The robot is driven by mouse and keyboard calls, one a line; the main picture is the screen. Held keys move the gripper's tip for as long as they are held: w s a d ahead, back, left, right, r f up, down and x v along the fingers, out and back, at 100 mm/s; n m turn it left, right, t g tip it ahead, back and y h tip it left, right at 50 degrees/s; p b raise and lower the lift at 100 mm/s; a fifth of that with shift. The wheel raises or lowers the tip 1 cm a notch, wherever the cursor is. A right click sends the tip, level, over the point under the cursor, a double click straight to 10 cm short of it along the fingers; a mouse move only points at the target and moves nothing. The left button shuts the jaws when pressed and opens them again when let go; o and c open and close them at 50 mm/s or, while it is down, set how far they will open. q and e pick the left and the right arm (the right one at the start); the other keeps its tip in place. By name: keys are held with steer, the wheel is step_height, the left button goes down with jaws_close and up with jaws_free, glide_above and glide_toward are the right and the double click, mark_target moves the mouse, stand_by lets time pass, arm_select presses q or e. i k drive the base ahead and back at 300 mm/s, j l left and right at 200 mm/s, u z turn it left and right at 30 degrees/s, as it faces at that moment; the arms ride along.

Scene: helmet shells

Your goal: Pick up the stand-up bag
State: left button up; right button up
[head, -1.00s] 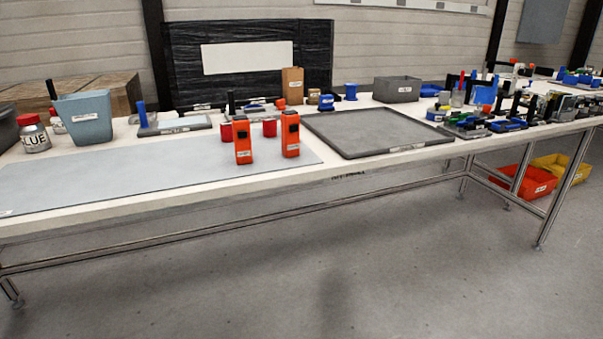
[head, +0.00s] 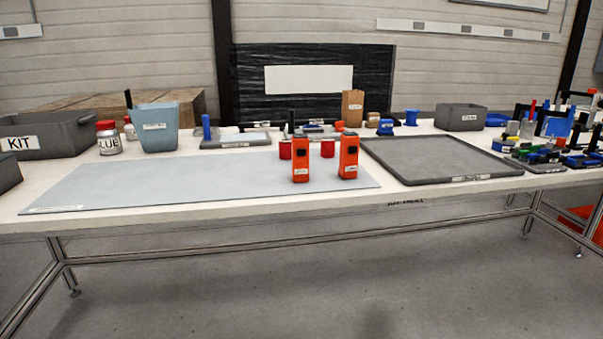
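A brown, upright bag-like thing (head: 352,107) stands near the back of the white table (head: 225,213), right of its middle. It looks like the stand-up bag, but it is small and its label cannot be read. Neither of my grippers shows in the head view.
A second orange device (head: 301,158) stands on a grey mat (head: 150,185). A dark-rimmed tray (head: 440,160) lies to the right. A blue-grey bin (head: 156,128), a glue can (head: 108,138) and a KIT crate (head: 45,135) stand left. The floor in front is clear.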

mark_target(156, 126)
steer(key=i+j, duration=0.15)
steer(key=i, duration=0.45)
steer(key=i+j, duration=0.15)
steer(key=i, duration=0.45)
